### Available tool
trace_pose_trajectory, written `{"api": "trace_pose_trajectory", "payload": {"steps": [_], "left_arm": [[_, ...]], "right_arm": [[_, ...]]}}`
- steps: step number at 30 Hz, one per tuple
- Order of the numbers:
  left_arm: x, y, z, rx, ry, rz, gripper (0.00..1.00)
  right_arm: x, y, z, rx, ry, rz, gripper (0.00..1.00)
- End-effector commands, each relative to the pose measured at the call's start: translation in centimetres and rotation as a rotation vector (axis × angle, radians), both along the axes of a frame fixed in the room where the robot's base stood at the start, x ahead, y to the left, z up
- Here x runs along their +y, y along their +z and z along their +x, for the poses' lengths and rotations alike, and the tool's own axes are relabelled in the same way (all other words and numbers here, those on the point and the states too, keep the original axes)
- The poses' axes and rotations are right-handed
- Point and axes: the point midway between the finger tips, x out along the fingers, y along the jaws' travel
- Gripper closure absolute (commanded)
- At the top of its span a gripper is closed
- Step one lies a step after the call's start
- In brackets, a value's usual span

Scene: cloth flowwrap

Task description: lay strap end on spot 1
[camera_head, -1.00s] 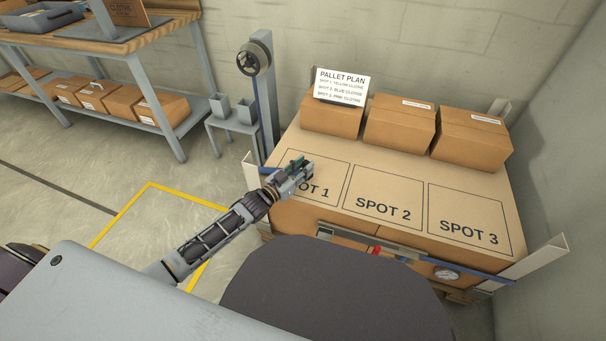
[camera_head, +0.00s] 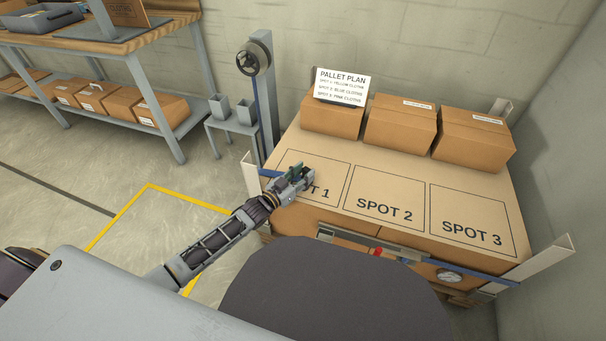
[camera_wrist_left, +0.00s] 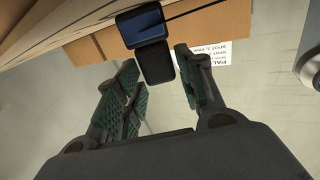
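Spot 1 (camera_head: 318,168) is a printed square at the left of the carton layer's top; its label is partly hidden by my left gripper (camera_head: 299,174). That gripper is over the left part of the square. In the left wrist view its green-padded fingers (camera_wrist_left: 160,88) stand apart. A dark tab (camera_wrist_left: 156,63) with a blue part (camera_wrist_left: 142,25), apparently the strap end, is beyond the fingertips, between their lines and clear of both pads. In the head view a short blue strap length (camera_head: 269,172) shows left of the gripper. My right gripper is not in view.
Spot 2 (camera_head: 387,188) and spot 3 (camera_head: 470,215) are bare. Several cartons (camera_head: 400,125) and the pallet plan sign (camera_head: 342,85) stand along the back. White corner posts (camera_head: 251,176) rise at the pallet's corners. A strap reel post (camera_head: 265,90) stands behind left.

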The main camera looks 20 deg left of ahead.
Motion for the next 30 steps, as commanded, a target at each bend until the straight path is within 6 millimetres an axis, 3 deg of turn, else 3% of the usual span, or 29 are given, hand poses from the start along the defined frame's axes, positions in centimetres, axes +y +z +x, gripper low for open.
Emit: {"api": "trace_pose_trajectory", "payload": {"steps": [17,30], "left_arm": [[0.1,0.3,-0.2,0.001,0.0,0.0,0.49],[1.4,0.4,-3.1,0.002,0.0,0.0,0.49]], "right_arm": [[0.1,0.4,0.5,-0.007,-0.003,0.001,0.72],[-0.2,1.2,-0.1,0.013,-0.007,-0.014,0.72]]}}
